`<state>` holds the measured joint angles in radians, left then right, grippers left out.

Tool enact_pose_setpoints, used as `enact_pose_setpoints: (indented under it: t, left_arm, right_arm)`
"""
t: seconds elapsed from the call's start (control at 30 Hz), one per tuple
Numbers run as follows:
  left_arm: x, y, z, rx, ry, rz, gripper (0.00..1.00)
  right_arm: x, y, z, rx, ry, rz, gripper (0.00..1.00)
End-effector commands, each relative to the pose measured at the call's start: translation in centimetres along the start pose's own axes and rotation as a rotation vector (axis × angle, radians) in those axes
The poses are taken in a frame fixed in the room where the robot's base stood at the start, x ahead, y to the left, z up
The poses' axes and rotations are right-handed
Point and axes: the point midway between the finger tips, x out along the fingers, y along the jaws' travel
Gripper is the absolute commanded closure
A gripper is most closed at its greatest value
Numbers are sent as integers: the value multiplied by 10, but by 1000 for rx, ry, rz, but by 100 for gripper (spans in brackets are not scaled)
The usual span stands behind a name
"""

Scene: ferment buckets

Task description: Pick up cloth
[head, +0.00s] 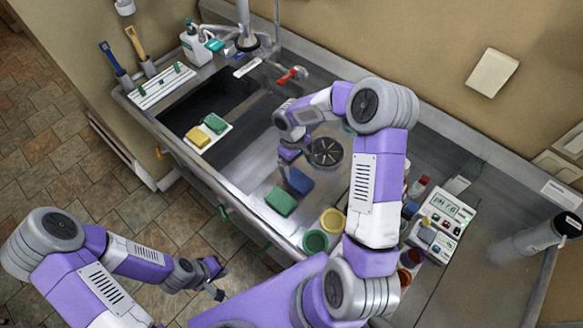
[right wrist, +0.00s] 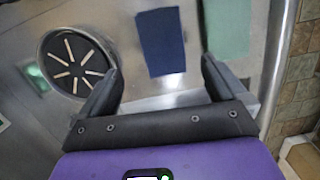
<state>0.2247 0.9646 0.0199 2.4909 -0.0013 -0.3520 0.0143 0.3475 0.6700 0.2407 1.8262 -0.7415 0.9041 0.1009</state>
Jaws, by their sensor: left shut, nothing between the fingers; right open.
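A blue cloth-like piece (head: 299,181) lies flat in the steel sink, and a green one (head: 281,201) lies beside it toward the front edge. The right wrist view shows the blue piece (right wrist: 160,42) ahead of my right gripper, between the lines of its fingers, and the green piece (right wrist: 226,28) to its right. My right gripper (right wrist: 158,80) is open and empty, over the sink near the blue piece. In the head view my right gripper (head: 288,158) is partly hidden by its own wrist. My left gripper (head: 217,288) is shut and empty, low left outside the counter.
A round drain (head: 326,152) lies right of the blue piece. A white board with yellow and green sponges (head: 198,135) sits left. Tubs (head: 332,220) and a pH meter (head: 440,225) stand to the right. A red-handled tap part (head: 290,75) is behind.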

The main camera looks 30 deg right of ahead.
Motion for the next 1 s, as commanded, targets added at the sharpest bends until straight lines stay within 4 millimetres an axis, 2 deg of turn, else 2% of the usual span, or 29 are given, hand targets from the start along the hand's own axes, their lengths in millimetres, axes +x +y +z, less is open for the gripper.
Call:
enact_pose_setpoints:
  t: [0.5, 0.77, 0.87, 1.0]
  left_arm:
    - [-8, 3, 0, 0, 0, 0, 100]
    - [-7, 3, 0, 0, 0, 0, 100]
    - [-7, 3, 0, 0, 0, 0, 100]
    - [-7, 3, 0, 0, 0, 0, 100]
  right_arm:
    - [66, -4, 2, -1, -2, -2, 2]
    - [69, -4, 1, 0, 0, 0, 2]
    - [69, -4, 1, 0, 0, 0, 14]
    - [69, -4, 1, 0, 0, 0, 36]
